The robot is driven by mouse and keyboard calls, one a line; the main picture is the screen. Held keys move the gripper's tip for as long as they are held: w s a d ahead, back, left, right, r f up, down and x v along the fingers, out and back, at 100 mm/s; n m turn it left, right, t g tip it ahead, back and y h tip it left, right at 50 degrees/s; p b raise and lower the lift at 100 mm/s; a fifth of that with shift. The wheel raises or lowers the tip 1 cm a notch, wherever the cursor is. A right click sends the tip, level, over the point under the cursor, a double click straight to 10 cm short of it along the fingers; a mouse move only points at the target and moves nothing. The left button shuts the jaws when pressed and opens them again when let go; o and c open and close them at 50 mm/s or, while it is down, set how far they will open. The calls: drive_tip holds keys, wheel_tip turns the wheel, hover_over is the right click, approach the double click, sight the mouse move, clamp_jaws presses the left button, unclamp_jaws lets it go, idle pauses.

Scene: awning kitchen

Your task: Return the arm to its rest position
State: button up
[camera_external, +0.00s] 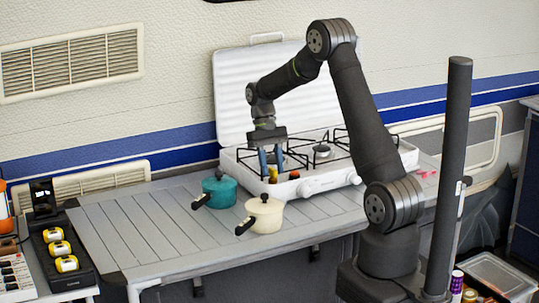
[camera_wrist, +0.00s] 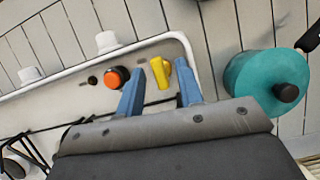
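My gripper (camera_external: 271,163) is at the left end of the white camping stove (camera_external: 318,185), pointing down, with my arm bent above the table. In the wrist view my gripper (camera_wrist: 159,80) has its two blue fingers apart. A yellow knob (camera_wrist: 160,74) shows between the fingertips, with gaps on both sides. I cannot tell how far below or beyond the tips it lies. An orange button (camera_wrist: 115,77) is just left of the fingers.
A teal pot (camera_external: 220,189) and a cream pot (camera_external: 265,215) stand on the slatted table (camera_external: 140,235), close to the stove. The raised stove lid (camera_external: 235,95) is behind my gripper. A dark post (camera_external: 449,175) stands right of my arm. The table's left part is clear.

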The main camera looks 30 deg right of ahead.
drive_tip(key=m, duration=0.2)
drive_tip(key=m+y, duration=0.1)
drive_tip(key=m, duration=0.1)
drive_tip(key=shift+d+r+t+y, duration=0.1)
drive_tip(key=shift+d+t+y, duration=0.05)
drive_tip(key=shift+t+y, duration=0.15)
drive_tip(key=m+y, duration=0.1)
drive_tip(key=m, duration=0.2)
drive_tip(key=shift+s+d+t, duration=0.1)
drive_tip(key=shift+t, duration=0.2)
drive_tip(key=m+t, duration=0.1)
drive_tip(key=m, duration=0.3)
drive_tip(key=shift+s+m+y, duration=0.1)
drive_tip(key=shift+m+y, duration=0.2)
drive_tip(key=shift+y, duration=0.1)
drive_tip(key=shift+m+t+y, duration=0.3)
drive_tip(key=shift+m+t, duration=0.4)
drive_tip(key=shift+m, duration=0.9)
